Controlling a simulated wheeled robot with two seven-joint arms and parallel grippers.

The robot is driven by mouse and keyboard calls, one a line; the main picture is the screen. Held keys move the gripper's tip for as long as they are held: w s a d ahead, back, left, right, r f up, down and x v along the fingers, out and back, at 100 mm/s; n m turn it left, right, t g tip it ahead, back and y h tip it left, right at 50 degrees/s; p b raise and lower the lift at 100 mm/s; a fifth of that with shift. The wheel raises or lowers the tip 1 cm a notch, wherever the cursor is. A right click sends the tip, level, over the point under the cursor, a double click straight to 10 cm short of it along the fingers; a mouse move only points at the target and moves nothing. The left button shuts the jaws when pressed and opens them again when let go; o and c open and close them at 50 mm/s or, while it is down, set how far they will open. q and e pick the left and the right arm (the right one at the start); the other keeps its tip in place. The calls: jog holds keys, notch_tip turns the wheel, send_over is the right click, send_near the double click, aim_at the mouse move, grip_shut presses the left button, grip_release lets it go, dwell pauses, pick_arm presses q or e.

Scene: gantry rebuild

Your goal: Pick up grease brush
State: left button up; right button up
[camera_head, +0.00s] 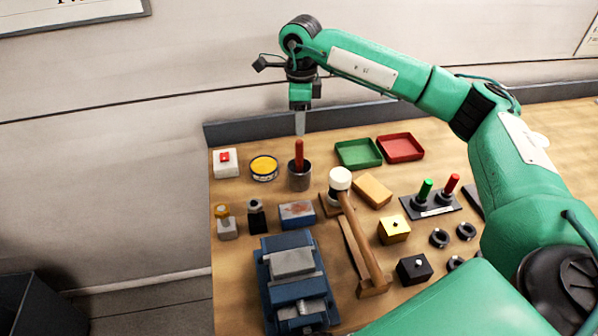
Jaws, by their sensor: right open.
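The grease brush (299,153) seems to be the upright item with a red handle. It stands in a dark round pot (299,180) near the back left of the bench, and its lower end is hidden inside the pot. My right gripper (300,131) points down just above the top of the red handle. It is open and seen nearly edge-on, so the exact gap to the handle is hard to tell. My left gripper is not in view.
A yellow-topped tin (264,168) stands left of the pot, and green (359,153) and red (401,148) trays lie to its right. A white-headed mallet (341,180) and a blue vise (292,278) are nearer. A low dark ledge (245,129) runs behind.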

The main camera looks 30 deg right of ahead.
aim_at(301, 140)
notch_tip(301, 140, down, 6)
jog(key=shift+p, duration=0.7)
jog(key=shift+s+f, duration=0.1)
jog(key=shift+f, duration=0.15)
jog(key=f+p, duration=0.1)
jog(key=f, duration=0.1)
jog(key=f+p, duration=0.1)
jog(key=f, duration=0.1)
jog(key=shift+s+a+f+p, duration=0.1)
jog(key=shift+a+p, duration=0.1)
jog(key=shift+p, duration=0.15)
jog(key=shift+f, duration=0.3)
grip_shut()
